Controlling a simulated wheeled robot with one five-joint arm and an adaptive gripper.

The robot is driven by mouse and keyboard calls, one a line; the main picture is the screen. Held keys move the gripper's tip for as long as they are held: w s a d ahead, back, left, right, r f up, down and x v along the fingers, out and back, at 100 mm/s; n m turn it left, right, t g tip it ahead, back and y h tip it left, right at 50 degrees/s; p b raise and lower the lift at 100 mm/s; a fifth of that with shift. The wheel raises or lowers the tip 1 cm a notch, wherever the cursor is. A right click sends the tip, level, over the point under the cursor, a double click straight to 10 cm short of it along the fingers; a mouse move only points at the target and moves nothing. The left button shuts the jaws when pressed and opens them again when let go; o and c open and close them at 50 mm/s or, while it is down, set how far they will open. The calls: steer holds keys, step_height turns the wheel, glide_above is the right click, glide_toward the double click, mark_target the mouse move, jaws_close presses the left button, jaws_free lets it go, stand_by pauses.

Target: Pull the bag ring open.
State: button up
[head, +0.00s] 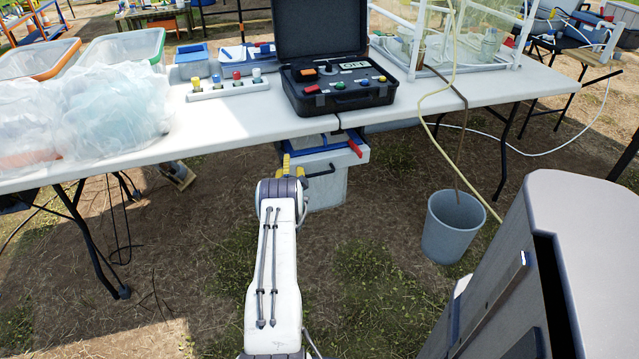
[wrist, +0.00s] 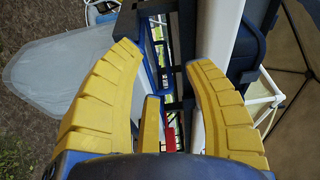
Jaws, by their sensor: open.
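I cannot make out the bag ring in either view. Two clear plastic bags (head: 115,108) lie bunched at the table's left end. A clear-walled enclosure with a white tube frame (head: 408,42) stands at the table's right. My gripper (head: 288,162) is low, just in front of the table's edge, beside a white box with a blue rim (head: 325,185) under the table. In the wrist view my yellow fingers (wrist: 165,58) are spread apart with nothing gripped between them. A blue strip and a small red part (wrist: 171,138) show behind them.
A white table (head: 200,125) crosses the view. An open black case (head: 340,95) with coloured knobs stands on it, beside a rack (head: 228,90) with coloured caps. A grey bucket (head: 452,228) stands on the ground at right. Bare ground lies left of my arm.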

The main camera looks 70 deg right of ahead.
steer(key=s+f+m+g+h+b, duration=0.2)
steer(key=s+f+m, duration=0.1)
steer(key=s+f, duration=0.6)
steer(key=shift+h, duration=0.3)
steer(key=shift+s+r+b+x, duration=0.15)
steer(key=shift+b+x, duration=0.5)
steer(key=shift+x, duration=0.55)
steer(key=shift+s+r+b+x, duration=0.2)
steer(key=shift+b+x, duration=0.4)
steer(key=shift+x, duration=0.65)
steer(key=shift+s+r+b+x, duration=0.15)
steer(key=shift+b+x, duration=0.5)
steer(key=shift+x, duration=0.55)
jaws_close()
